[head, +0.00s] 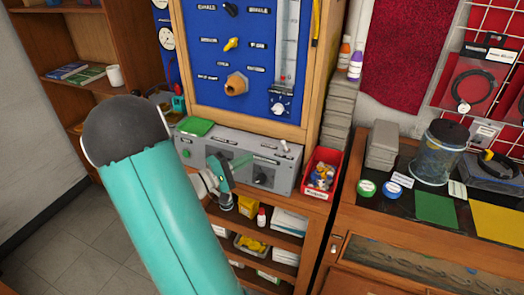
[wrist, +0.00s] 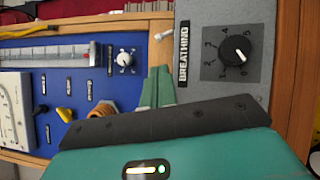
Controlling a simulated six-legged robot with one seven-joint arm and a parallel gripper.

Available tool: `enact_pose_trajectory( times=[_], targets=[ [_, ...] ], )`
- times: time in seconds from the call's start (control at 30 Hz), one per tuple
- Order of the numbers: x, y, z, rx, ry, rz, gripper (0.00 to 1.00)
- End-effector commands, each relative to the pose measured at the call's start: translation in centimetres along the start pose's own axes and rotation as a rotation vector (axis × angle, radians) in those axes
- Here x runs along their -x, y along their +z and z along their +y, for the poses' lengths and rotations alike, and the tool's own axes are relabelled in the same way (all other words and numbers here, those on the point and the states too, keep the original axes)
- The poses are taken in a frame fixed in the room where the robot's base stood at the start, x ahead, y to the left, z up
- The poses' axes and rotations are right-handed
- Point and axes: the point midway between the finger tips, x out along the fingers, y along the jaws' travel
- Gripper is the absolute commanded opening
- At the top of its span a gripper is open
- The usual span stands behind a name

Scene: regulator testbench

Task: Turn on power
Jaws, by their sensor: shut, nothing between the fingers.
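A grey control box (head: 272,178) sits on the wooden bench below the blue panel, with dark knobs on its front. A small pale toggle switch (head: 284,146) stands near its right end; it also shows in the wrist view (wrist: 164,34). I cannot tell which way the toggle is set. In the wrist view a black knob (wrist: 235,50) labelled BREATHING sits on a numbered dial. My gripper (head: 247,157) is shut and empty in front of the box. Its green fingertips (wrist: 160,70) point towards the toggle, apart from it. My teal arm hides the box's lower left.
The blue panel (head: 210,60) carries a yellow valve, a brass fitting and a gauge tube. A red bin (head: 322,172) of small parts stands right of the box. A green pad (head: 197,127) lies on top at left. Shelves (head: 275,228) hold boxes below.

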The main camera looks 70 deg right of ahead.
Motion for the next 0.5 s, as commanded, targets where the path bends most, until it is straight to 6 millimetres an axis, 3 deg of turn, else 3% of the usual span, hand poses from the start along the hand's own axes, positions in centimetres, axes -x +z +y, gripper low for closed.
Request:
enact_pose_trajectory(
  times=[0.5],
  targets=[
    [-8.3, 0.1, 0.0, 0.001, -0.001, -0.004, 0.00]
  ],
)
